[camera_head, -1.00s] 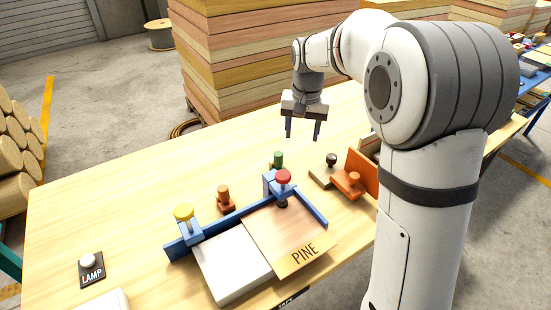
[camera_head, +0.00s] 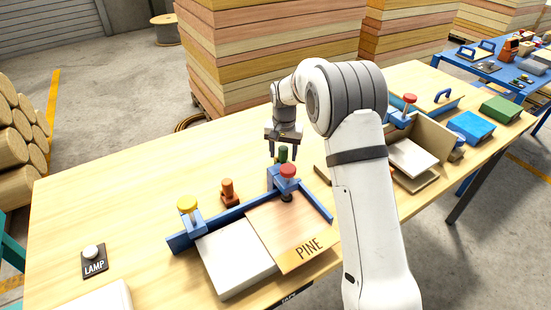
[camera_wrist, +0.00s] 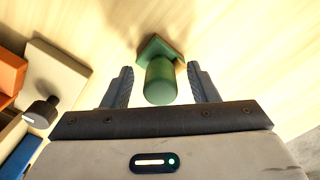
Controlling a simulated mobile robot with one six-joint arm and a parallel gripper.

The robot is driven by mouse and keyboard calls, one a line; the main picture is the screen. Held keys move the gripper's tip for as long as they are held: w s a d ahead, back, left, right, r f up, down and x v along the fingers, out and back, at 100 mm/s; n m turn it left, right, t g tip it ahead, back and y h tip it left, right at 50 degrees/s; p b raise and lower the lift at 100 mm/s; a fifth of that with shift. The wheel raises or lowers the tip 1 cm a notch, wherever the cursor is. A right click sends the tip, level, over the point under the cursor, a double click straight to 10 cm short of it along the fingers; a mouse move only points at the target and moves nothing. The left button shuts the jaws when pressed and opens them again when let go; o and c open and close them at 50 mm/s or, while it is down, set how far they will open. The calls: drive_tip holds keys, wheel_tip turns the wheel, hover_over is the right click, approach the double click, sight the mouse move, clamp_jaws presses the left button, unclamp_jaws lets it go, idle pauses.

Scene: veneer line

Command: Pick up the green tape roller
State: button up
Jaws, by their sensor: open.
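The green tape roller (camera_wrist: 161,82) stands on the wooden bench, with a rounded green handle and a flat green base. In the wrist view its handle lies between the two fingertips of my gripper (camera_wrist: 161,88), with gaps on both sides. In the head view the roller (camera_head: 282,154) shows only in part, behind the blue clamp with the red knob. My gripper (camera_head: 284,151) is open and points down at the roller. I cannot tell how far the fingers reach down along the handle.
A blue fence (camera_head: 236,219) with a yellow-knobbed clamp and a red-knobbed clamp (camera_head: 287,172) is close in front of the roller. An orange-brown tool (camera_head: 229,192) stands to the left. A pine panel (camera_head: 292,232) lies in front. The bench's left rear is clear.

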drive_tip(key=shift+f, duration=0.7)
drive_tip(key=shift+c, duration=0.5)
drive_tip(key=c, duration=1)
drive_tip(key=shift+o, duration=0.2)
drive_tip(key=shift+r, duration=0.1)
wheel_tip(320, 180, up, 10)
drive_tip(key=shift+f+b, duration=0.1)
drive_tip(key=shift+b, duration=0.4)
